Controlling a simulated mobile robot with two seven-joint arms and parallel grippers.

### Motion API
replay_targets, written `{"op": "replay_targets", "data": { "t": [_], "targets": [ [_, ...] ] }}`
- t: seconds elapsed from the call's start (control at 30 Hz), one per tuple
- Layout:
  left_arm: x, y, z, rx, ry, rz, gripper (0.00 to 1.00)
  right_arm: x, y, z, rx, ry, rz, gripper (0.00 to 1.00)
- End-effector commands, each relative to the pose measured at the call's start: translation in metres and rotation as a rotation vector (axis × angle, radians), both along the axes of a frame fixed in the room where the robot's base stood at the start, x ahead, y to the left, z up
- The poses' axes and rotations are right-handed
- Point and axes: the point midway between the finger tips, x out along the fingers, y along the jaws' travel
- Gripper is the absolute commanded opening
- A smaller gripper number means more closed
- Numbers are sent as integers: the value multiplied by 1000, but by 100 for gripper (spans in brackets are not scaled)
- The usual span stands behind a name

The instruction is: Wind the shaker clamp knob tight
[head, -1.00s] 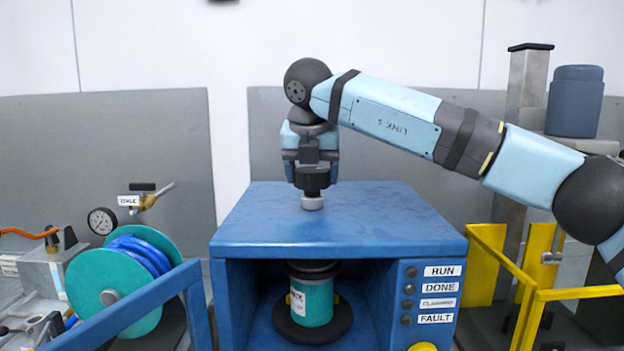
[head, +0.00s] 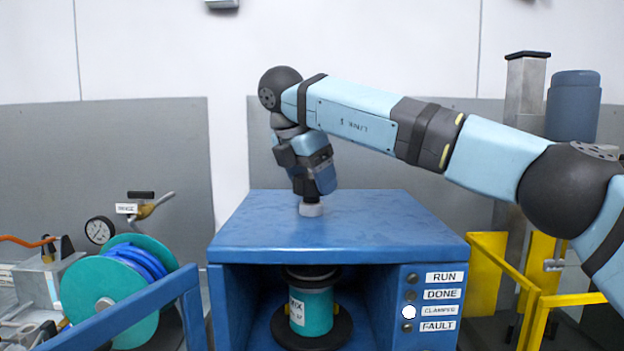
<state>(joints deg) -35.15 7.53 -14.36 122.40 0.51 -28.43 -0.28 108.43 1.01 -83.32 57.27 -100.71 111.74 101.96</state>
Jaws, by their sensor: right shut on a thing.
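The blue shaker (head: 330,226) stands in the middle of the head view. The clamp knob (head: 311,209) is on top of it, with a light grey collar at its foot. My right gripper (head: 312,190) comes down over the knob and is shut on it; its fingers hide most of the upper part. Inside the shaker's open front, a teal can (head: 311,311) with a white label sits on a dark round base, a dark plate at its top. The lamp (head: 409,312) beside the CLAMPED label glows white; the other lamps are dark. My left gripper is out of view.
A teal reel with blue hose (head: 133,307) and a pressure gauge (head: 100,230) stand at the left, behind a blue rail (head: 130,312). Yellow guard rails (head: 505,264) stand at the right. The shaker's top is clear around the knob.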

Motion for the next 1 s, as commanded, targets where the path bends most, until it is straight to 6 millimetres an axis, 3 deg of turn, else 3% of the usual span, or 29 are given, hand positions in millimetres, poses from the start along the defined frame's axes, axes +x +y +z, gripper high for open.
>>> {"op": "replay_targets", "data": {
  "t": [0.67,0.7,0.8,1.0],
  "targets": [
    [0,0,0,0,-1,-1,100,0,0,1,1,0,-60,46],
    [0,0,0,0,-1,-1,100,0,0,1,1,0,-60,76],
    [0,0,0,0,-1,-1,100,0,0,1,1,0,-59,95],
    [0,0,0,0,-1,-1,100,0,0,0,1,0,-59,95]
  ]
}}
